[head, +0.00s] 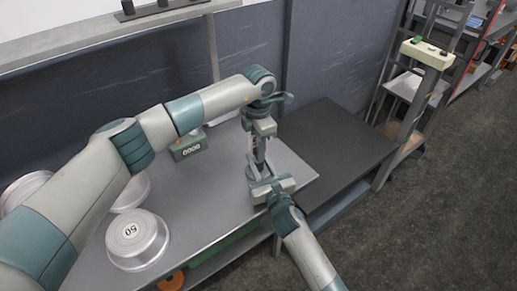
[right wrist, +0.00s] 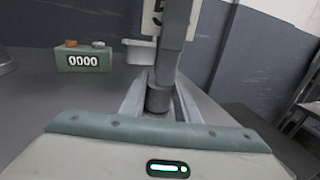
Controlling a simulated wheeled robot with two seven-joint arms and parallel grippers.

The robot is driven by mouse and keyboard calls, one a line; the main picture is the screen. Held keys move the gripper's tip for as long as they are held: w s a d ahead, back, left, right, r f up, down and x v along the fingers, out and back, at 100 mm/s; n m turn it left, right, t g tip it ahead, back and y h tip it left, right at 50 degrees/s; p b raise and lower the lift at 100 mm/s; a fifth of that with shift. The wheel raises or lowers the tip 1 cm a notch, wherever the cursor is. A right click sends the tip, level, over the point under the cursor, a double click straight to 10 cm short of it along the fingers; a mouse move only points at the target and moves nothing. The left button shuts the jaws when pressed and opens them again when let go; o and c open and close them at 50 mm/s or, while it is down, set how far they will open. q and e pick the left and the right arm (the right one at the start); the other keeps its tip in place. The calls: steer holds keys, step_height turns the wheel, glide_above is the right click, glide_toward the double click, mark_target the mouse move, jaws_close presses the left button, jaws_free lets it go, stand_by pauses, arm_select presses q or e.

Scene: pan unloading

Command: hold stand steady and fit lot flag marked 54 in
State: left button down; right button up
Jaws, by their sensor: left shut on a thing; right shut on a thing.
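The stand shows in the head view as a small base (head: 250,173) on the grey table, and its dark round post (right wrist: 158,98) shows in the right wrist view. My right gripper (head: 266,183) is shut on the stand, low over the table. My left gripper (head: 260,140) points down from above, shut on the lot flag (right wrist: 153,18). The flag is a pale plate with a dark "5" showing; the rest of its number is hidden behind a grey upright part. The flag is above the post; I cannot tell whether its lower end is inside it.
A pan (head: 137,238) marked 50 stands upside down at the table's front left, with more pans behind my left arm. A green counter box (right wrist: 83,60) reading 0000 and a white tub (right wrist: 140,52) stand at the back. A dark surface (head: 335,150) adjoins at the right.

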arm_select(q)
steer(key=shift+f, duration=0.2)
steer(key=c, duration=1.7)
jaws_free()
steer(key=shift+o, duration=0.2)
step_height(320, 180, up, 12)
steer(key=shift+r, duration=0.1)
arm_select(e)
steer(key=o, duration=1.2)
steer(key=shift+s, duration=0.1)
